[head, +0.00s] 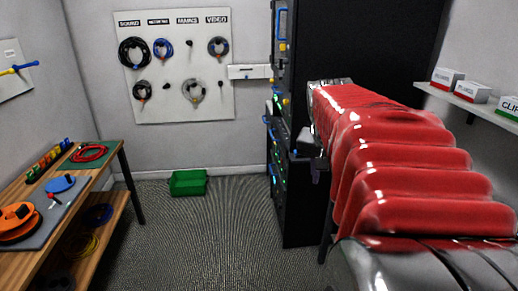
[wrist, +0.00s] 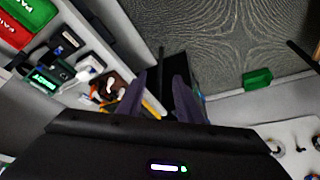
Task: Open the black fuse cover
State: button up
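I cannot pick out the black fuse cover for certain in either view. A tall black rack (head: 300,200) with small blue and green lights stands ahead in the head view, partly hidden by my red-sleeved arm. My gripper (head: 317,168) shows only partly there, as a dark shape beside the rack's front. In the wrist view its two dark purple fingers (wrist: 162,82) stand apart with nothing held between them. A dark box shape shows behind the fingers. A wide black surface with a small lit indicator fills the bottom of the wrist view; I cannot tell what it belongs to.
A wooden workbench (head: 100,178) with cables and tools stands at left. A green crate (head: 188,182) lies on the carpet, with clear floor around it. A cable board (head: 176,104) and white box (head: 249,72) are on the back wall. A wall shelf (head: 480,106) with boxes is at right.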

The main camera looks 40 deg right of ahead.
jog(key=s+d+f+m+g, duration=0.2)
jog(key=s+d+m, duration=0.9)
jog(key=s+d, duration=1.4)
jog(key=d+g, duration=0.2)
jog(key=d, duration=0.1)
jog(key=shift+s+d, duration=0.15)
jog(key=shift+d, duration=0.05)
jog(key=shift+f, duration=0.15)
jog(key=x, duration=1.3)
jog(key=shift+s+d+f, duration=0.1)
jog(key=shift+s+f, duration=0.15)
grip_shut()
